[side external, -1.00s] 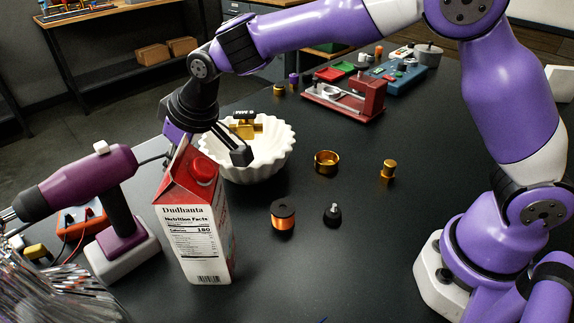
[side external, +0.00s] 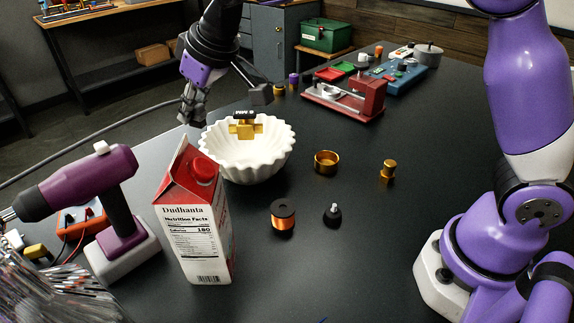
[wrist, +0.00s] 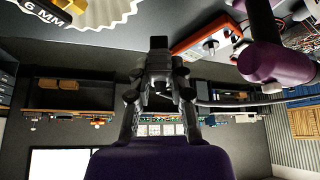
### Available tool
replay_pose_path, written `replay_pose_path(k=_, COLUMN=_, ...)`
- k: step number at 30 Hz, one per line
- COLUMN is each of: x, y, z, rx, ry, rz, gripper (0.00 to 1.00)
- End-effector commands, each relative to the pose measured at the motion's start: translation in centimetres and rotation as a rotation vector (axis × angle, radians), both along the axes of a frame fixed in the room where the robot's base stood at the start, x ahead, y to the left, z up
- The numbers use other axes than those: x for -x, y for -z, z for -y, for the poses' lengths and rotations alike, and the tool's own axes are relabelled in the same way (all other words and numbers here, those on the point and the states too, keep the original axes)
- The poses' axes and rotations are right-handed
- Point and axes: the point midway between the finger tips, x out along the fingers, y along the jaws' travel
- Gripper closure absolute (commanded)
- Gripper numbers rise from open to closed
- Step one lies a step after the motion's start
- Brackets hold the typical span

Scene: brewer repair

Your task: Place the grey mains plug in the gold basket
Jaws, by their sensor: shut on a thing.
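My gripper (side external: 190,112) is raised behind and left of the white fluted bowl. In the wrist view its fingers (wrist: 158,70) close around a small dark grey piece (wrist: 158,44), which looks like the mains plug; its shape is hard to make out. A grey cable (side external: 110,126) runs from the gripper down to the left edge; it also shows in the wrist view (wrist: 250,102). The gold basket (side external: 326,163) is a small open round cup on the black table, right of the bowl and well apart from my gripper. It appears empty.
The white bowl (side external: 245,165) has a gold block (side external: 246,128) at its far rim. A milk carton (side external: 195,225) and purple drill (side external: 115,195) stand front left.

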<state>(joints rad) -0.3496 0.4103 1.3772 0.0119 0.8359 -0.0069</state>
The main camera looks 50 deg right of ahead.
Motion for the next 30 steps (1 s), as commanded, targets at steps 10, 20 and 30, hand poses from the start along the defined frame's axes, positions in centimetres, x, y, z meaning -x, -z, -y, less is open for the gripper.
replay_pose_path(k=10, x=3.1, y=-0.5, z=13.9, rx=0.006, ry=0.166, rz=-0.001, gripper=1.0)
replay_pose_path(k=20, x=9.2, y=0.2, z=22.3, rx=-0.003, ry=0.301, rz=0.002, gripper=1.0)
replay_pose_path(k=30, x=10.3, y=4.5, z=23.0, rx=-0.008, ry=0.318, rz=-0.003, gripper=1.0)
